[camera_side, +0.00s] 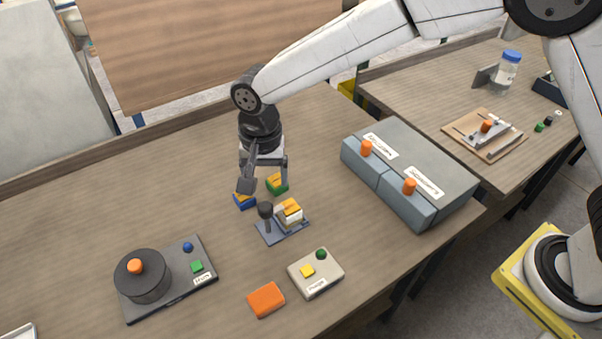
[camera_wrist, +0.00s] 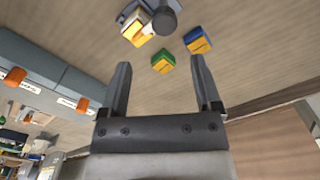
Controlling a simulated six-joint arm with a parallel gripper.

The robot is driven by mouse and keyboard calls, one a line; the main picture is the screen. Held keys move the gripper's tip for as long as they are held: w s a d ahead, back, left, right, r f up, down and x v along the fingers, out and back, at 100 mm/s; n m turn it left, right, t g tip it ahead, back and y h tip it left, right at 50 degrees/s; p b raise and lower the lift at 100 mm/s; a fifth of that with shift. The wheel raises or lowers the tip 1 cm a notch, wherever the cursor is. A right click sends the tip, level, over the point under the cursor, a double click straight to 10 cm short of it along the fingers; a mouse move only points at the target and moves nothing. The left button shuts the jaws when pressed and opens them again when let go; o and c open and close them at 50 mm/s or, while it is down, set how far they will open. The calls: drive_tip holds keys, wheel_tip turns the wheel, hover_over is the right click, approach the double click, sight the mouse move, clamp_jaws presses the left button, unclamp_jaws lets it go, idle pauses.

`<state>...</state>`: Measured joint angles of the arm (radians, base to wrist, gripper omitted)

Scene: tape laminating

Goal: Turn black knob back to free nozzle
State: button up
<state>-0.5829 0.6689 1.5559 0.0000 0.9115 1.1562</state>
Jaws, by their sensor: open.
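The black knob (camera_side: 265,210) tops a short post on a small blue-grey plate (camera_side: 270,234). Beside it on the plate is a white block with a yellow-orange top (camera_side: 290,212), perhaps the nozzle; I cannot tell how it is held. In the wrist view the knob (camera_wrist: 165,20) and the white and yellow block (camera_wrist: 137,28) are at the top, beyond my fingertips. My gripper (camera_side: 264,183) is open and empty, pointing down above the table, a little behind and above the knob. Its spread fingers also show in the wrist view (camera_wrist: 160,64). It appears apart from the knob.
A blue block (camera_side: 244,200) and a green block (camera_side: 277,184) sit near my fingers. A grey box with orange knobs (camera_side: 430,160) stands right. A black drum unit (camera_side: 142,280) is at left. An orange block (camera_side: 266,300) and a button box (camera_side: 316,272) are in front.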

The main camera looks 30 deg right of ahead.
sight(265, 206)
drive_tip(key=shift+a+f, duration=0.1)
drive_tip(key=shift+a, duration=0.35)
drive_tip(key=shift+f, duration=3.9)
clamp_jaws()
